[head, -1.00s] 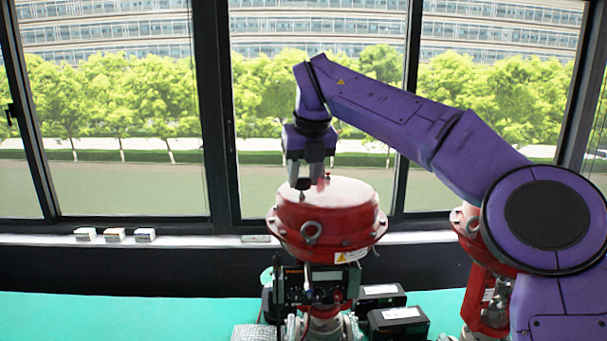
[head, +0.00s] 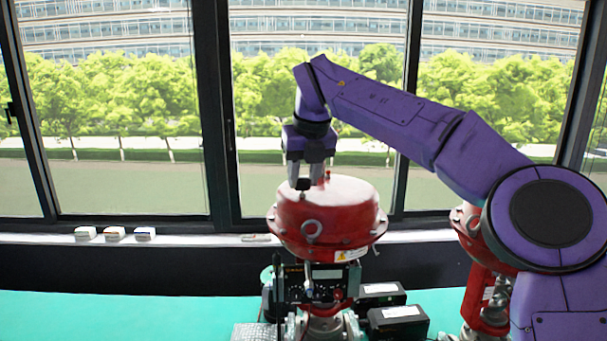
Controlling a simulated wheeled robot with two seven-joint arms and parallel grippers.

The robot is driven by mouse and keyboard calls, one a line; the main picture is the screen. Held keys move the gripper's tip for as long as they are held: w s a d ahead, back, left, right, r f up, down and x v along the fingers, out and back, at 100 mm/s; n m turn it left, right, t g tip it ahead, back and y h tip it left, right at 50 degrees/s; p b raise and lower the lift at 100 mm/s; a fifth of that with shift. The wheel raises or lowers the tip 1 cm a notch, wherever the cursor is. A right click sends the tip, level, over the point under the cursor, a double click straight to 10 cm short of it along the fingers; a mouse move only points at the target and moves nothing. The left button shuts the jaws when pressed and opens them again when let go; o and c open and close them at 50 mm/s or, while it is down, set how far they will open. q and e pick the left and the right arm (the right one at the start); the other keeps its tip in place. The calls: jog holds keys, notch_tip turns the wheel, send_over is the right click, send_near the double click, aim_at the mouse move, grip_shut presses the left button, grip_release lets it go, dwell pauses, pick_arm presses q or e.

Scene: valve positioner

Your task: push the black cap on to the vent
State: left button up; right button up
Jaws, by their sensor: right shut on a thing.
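My right gripper (head: 305,184) points straight down over the left part of the top of the red actuator housing (head: 330,220). It is shut on a small dark thing, the black cap (head: 303,185), which shows only as a dark patch between the fingertips. A small red fitting (head: 327,176) stands on the housing top just right of the fingers. The vent itself cannot be made out, and I cannot tell whether the cap touches it. My left gripper is not in view.
A positioner with a display (head: 325,276) is mounted below the housing. Black boxes (head: 398,320) stand to its right on the green bench top (head: 120,315). A second red valve (head: 480,285) stands at right, partly behind my arm. Small white boxes (head: 115,233) lie on the sill.

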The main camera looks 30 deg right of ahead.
jog(key=shift+f+b, duration=0.55)
jog(key=shift+f, duration=0.05)
jog(key=o, duration=1.1)
jog(key=p+v, duration=0.2)
jog(key=v, duration=0.8)
jog(key=shift+r, duration=0.25)
